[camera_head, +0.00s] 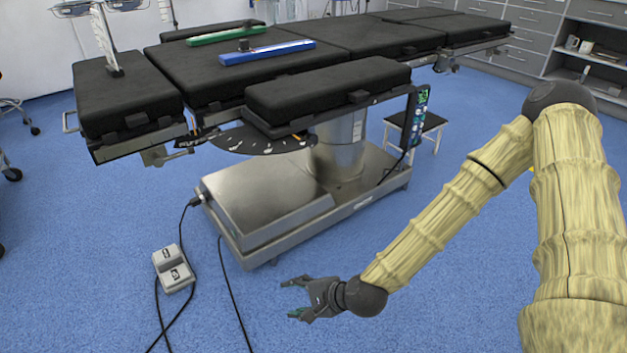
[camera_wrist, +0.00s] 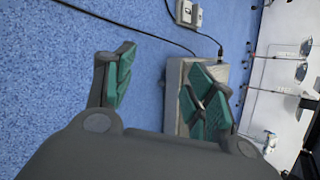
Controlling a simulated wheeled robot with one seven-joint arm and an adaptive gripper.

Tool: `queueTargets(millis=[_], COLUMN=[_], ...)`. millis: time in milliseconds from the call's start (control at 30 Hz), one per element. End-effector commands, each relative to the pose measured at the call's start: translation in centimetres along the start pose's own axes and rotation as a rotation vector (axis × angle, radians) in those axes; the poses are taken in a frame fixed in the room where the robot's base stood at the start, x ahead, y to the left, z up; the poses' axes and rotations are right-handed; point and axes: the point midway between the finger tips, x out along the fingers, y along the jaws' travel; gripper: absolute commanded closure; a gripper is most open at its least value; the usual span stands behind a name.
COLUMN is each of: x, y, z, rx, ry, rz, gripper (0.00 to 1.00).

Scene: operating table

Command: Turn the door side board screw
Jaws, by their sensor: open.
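The operating table (camera_head: 385,37) has black pads and stands on a metal base (camera_head: 265,190). A padded side board (camera_head: 325,88) is on its near side, with a small dark fitting (camera_head: 357,97) on its edge. Another padded board (camera_head: 205,31) lies along the far side. No door shows, so I cannot tell which board is the door side one, and I cannot make out its screw. My gripper (camera_head: 289,299) is open and empty, low over the floor in front of the table base and apart from the table. Its green-lined fingers also show in the wrist view (camera_wrist: 155,80).
A green bar (camera_head: 226,36) and a blue bar (camera_head: 267,52) lie on the table. A foot pedal (camera_head: 173,268) with cables is on the blue floor, left of my gripper. A stool (camera_head: 425,122) stands behind the base. Grey cabinets (camera_head: 520,40) are at the back right.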

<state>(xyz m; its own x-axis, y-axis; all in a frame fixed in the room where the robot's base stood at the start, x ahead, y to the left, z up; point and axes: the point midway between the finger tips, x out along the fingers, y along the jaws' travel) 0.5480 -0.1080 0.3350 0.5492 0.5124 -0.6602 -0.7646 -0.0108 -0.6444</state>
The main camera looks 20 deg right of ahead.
Motion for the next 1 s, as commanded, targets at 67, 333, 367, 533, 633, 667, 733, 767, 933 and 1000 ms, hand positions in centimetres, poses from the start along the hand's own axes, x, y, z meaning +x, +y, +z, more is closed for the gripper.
queueTargets(millis=[67, 333, 367, 533, 633, 667, 733, 767, 933, 1000], x=[-0.6, -4.4, -5.0, -9.2, -12.0, -12.8, -14.6, -15.2, -17.9, -18.3], y=[-3.2, -13.8, -14.9, -21.0, -24.1, -24.9, -26.5, -27.1, -29.1, -29.4], z=[-0.4, -1.9, -2.1, -3.8, -4.9, -5.2, -5.8, -6.1, -7.0, -7.2], rx=[0.088, 0.375, 0.404, 0.569, 0.653, 0.675, 0.720, 0.736, 0.796, 0.807], ry=[-0.011, -0.084, -0.095, -0.166, -0.212, -0.225, -0.254, -0.265, -0.310, -0.319], rz=[-0.077, -0.330, -0.358, -0.516, -0.601, -0.624, -0.672, -0.689, -0.753, -0.764], gripper=[0.45, 0.45, 0.45, 0.45, 0.45, 0.45, 0.45, 0.45, 0.45, 0.45])
